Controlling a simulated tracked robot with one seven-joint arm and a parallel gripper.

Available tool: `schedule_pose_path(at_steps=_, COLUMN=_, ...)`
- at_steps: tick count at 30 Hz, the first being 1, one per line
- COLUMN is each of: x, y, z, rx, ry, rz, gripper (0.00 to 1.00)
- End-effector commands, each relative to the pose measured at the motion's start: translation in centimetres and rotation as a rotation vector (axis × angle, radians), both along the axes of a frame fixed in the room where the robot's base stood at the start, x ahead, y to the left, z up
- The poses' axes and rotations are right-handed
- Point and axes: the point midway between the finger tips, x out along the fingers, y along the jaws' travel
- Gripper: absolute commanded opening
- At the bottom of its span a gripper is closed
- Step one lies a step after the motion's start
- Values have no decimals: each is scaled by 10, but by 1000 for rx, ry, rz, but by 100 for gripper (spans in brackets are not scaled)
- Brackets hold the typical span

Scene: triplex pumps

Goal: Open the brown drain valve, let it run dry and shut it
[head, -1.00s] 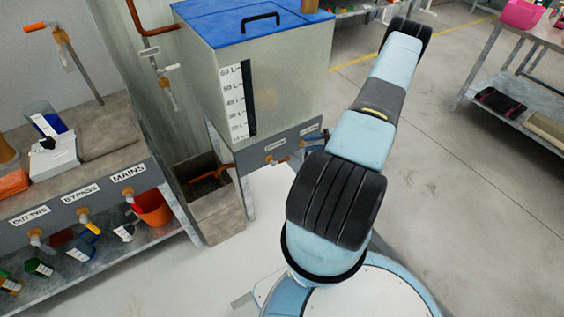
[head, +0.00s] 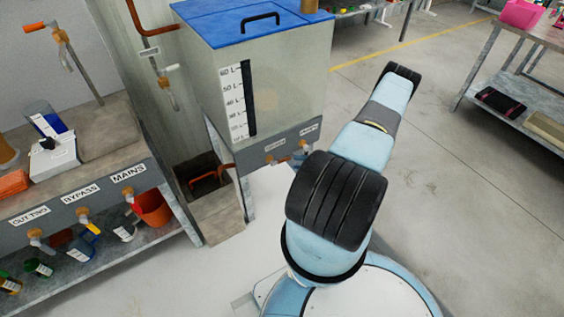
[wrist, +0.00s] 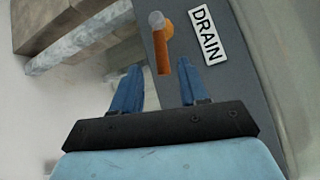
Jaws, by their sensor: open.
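The brown drain valve handle (wrist: 163,52) shows in the wrist view, on a grey panel beside a white DRAIN label (wrist: 208,36). The handle hangs from a pale round fitting and points down the picture, toward my gripper. My gripper (wrist: 160,75) is open, its two blue fingers apart on either side of the handle's line. No contact between fingers and handle is visible. In the head view, the tank (head: 285,85) has a blue lid and a litre scale (head: 242,100). Small valves sit on the panel (head: 257,151) below it. My arm hides my gripper there.
A bench at left carries labelled valves, with MAINS (head: 129,172) nearest the tank. A metal table (head: 530,38) stands at far right.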

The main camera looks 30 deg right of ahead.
Motion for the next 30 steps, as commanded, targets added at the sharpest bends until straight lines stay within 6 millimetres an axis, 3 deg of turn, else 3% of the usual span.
schedule_pose_path(at_steps=12, x=43, y=46, z=-2, rx=0, ry=1, rz=2, gripper=44)
schedule_pose_path(at_steps=26, x=51, y=54, z=-3, rx=1, ry=1, rz=0, gripper=44)
schedule_pose_path(at_steps=30, x=51, y=54, z=-3, rx=0, ry=0, rz=0, gripper=32)
